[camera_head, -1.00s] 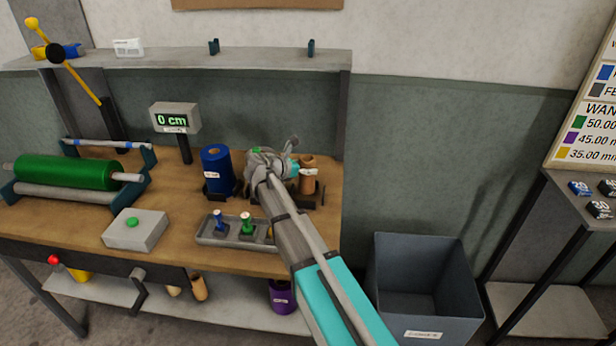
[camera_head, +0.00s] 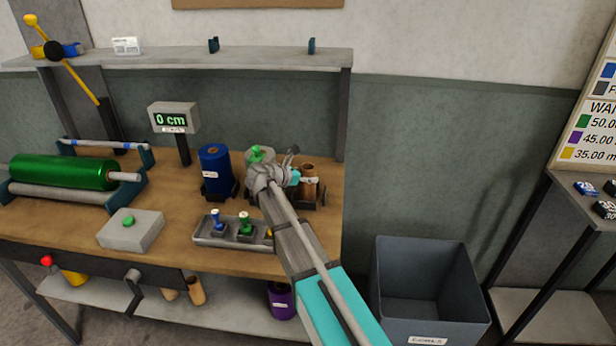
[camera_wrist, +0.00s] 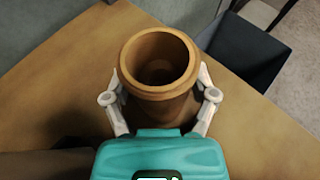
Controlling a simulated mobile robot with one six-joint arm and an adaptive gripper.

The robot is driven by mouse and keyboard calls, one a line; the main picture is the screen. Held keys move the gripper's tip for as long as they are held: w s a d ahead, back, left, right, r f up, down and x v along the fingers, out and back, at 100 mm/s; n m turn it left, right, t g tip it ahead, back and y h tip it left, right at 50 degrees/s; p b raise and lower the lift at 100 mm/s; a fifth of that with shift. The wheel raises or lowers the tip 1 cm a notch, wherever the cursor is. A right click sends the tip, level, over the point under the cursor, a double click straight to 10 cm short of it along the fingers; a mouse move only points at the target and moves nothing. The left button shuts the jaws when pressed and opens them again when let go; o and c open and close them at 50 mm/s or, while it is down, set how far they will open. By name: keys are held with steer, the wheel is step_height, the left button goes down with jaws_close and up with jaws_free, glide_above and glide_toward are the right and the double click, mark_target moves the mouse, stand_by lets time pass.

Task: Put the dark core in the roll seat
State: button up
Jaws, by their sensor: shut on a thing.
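The core (camera_head: 309,178), a brown hollow tube, stands upright at the right end of the bench. My gripper (camera_head: 305,181) is shut on it from the left, and my arm hides part of it. In the wrist view the core (camera_wrist: 160,98) has its open top facing the camera, with a pale finger on each side. A dark seat (camera_head: 318,198) shows around the foot of the core. I cannot tell whether the core rests in it or sits just above, as its lower end is hidden in the wrist view.
A grey tray (camera_head: 205,238) with small plugs lies in front. A grey bin (camera_head: 425,290) stands right of the bench.

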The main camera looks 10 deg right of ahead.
steer(key=shift+f, duration=0.2)
steer(key=o, duration=1)
steer(key=shift+r, duration=0.1)
steer(key=shift+o, duration=0.2)
steer(key=shift+r, duration=0.2)
steer(key=p+v, duration=0.4)
steer(key=v, duration=0.8)
steer(key=shift+p, duration=0.35)
